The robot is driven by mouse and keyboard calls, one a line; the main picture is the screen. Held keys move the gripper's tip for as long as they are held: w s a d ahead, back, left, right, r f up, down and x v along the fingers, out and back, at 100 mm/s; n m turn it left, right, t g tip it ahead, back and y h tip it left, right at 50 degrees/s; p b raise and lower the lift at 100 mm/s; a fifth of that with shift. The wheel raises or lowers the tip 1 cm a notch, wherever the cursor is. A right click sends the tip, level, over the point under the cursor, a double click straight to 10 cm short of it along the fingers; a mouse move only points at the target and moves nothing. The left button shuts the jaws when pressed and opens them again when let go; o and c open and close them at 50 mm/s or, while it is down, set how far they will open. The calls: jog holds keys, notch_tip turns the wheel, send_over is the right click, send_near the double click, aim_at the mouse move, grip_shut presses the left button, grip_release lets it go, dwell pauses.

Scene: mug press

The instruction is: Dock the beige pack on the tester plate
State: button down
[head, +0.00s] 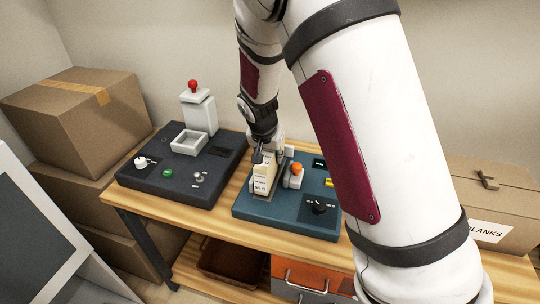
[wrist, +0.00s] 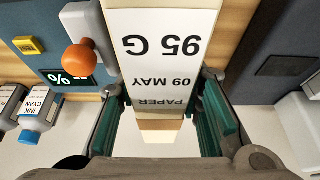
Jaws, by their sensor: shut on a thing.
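The beige pack (head: 263,181) is upright with its white label facing the head camera. My gripper (head: 267,153) is shut on its upper part from above. In the wrist view the pack (wrist: 160,48) lies between my two teal finger pads (wrist: 164,112), and its label reads upside down "95 G", "09 MAY", "PAPER". The teal-blue tester (head: 257,212) is under the pack. The pack's lower end is over the tester's left part, where the plate is mostly hidden by the pack. I cannot tell whether the pack touches the plate.
An orange knob (head: 297,168) stands close right of the pack, and a black dial (head: 318,206) is at the front right. A dark press unit (head: 150,180) with a red button (head: 193,86) is to the left. Ink bottles (wrist: 40,115) show in the wrist view.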

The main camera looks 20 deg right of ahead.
jog(key=shift+f, duration=0.45)
dwell(0.7)
jog(key=c, duration=1.4)
grip_release()
jog(key=shift+p+v, duration=3.5)
jog(key=shift+v, duration=2)
